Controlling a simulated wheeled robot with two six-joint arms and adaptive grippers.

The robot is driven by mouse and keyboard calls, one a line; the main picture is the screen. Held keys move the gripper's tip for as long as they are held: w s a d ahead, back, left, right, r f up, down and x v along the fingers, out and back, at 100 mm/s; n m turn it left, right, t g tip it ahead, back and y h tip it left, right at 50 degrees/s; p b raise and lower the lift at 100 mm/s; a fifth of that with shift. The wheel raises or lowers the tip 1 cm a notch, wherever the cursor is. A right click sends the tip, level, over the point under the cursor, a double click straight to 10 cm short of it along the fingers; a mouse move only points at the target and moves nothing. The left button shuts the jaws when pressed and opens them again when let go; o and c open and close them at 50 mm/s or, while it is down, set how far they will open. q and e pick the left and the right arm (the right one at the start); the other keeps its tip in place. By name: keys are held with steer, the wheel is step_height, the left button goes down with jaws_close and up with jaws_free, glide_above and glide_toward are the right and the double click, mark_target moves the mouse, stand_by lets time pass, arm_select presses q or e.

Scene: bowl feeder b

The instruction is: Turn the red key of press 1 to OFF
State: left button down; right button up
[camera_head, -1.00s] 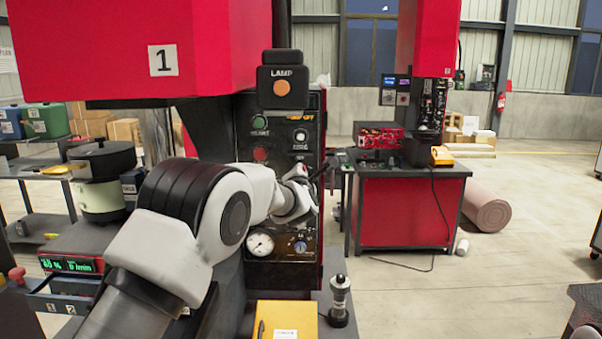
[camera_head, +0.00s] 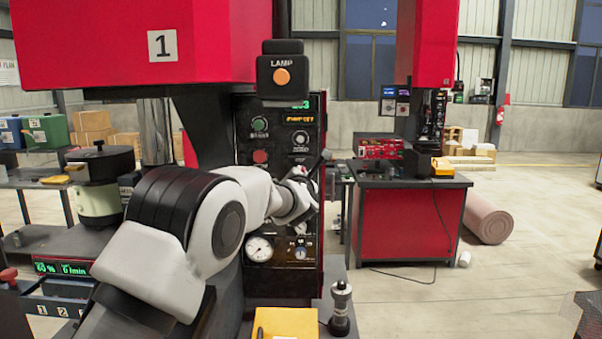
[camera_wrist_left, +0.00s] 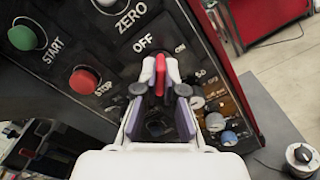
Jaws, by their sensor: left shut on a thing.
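Press 1 (camera_head: 130,45) is the large red machine at left, with its dark control panel (camera_head: 245,103) below the head. In the left wrist view, the red key (camera_wrist_left: 160,72) stands out from the panel, with OFF to its upper left and ON to its right. My left gripper (camera_wrist_left: 160,78) is shut on the red key, one finger on each side. The key looks roughly between the two labels; its exact angle is hard to tell. In the head view my left arm crosses the panel, its gripper (camera_head: 305,190) at the panel's right part, hiding the key. My right gripper is out of view.
Red STOP (camera_wrist_left: 83,82) and green START (camera_wrist_left: 23,38) buttons sit left of the key. A gauge (camera_head: 259,249) and blue knob (camera_head: 300,252) are below. A yellow box (camera_head: 285,322) and black-knobbed post (camera_head: 341,305) stand in front.

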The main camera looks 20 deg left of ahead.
arm_select(q)
steer(key=shift+f, duration=0.1)
steer(key=shift+f+n+b, duration=0.1)
steer(key=shift+n+b, duration=0.2)
steer(key=shift+b, duration=0.25)
steer(key=shift+n+b, duration=1.7)
steer(key=shift+b, duration=0.4)
steer(key=shift+n+b, duration=0.35)
steer(key=shift+n, duration=0.05)
